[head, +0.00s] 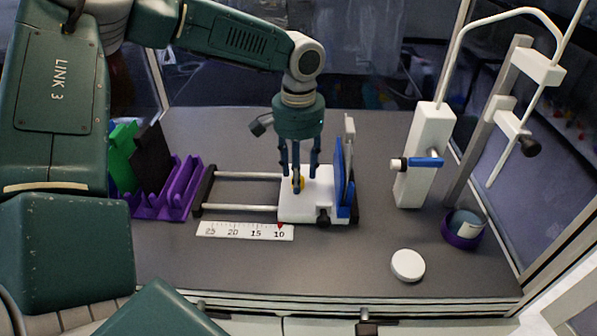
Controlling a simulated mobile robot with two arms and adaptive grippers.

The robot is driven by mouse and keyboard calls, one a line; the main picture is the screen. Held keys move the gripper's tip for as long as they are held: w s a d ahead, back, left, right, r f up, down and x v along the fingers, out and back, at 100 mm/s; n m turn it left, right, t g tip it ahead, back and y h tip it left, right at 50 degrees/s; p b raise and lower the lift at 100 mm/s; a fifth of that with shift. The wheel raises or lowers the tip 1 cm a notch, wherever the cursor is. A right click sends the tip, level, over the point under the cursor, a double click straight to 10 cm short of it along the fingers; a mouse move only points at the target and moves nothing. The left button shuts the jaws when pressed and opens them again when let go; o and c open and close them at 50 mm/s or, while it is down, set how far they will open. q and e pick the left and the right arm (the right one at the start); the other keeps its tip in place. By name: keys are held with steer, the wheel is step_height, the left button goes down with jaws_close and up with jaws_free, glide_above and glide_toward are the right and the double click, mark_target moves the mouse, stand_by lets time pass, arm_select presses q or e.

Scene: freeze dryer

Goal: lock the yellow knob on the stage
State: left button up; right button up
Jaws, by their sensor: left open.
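The yellow knob (299,183) sits on the white stage (312,205), which rides at the right end of two light rails. My left gripper (299,180) points straight down over the stage. Its fingers are open, with the knob between them and partly hidden by one finger. I cannot tell whether any finger touches the knob. My right gripper is not in view.
A blue plate (342,178) stands upright on the stage's right side. A ruler (246,231) lies in front of the rails. A purple rack (165,195) is at left. A white stand (425,155), purple cup (463,230) and white lid (407,265) are at right.

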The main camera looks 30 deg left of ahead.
arm_select(q)
steer(key=shift+s+f, duration=0.1)
steer(key=shift+f, duration=0.4)
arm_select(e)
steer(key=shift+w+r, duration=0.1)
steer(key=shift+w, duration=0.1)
arm_select(q)
jaws_close()
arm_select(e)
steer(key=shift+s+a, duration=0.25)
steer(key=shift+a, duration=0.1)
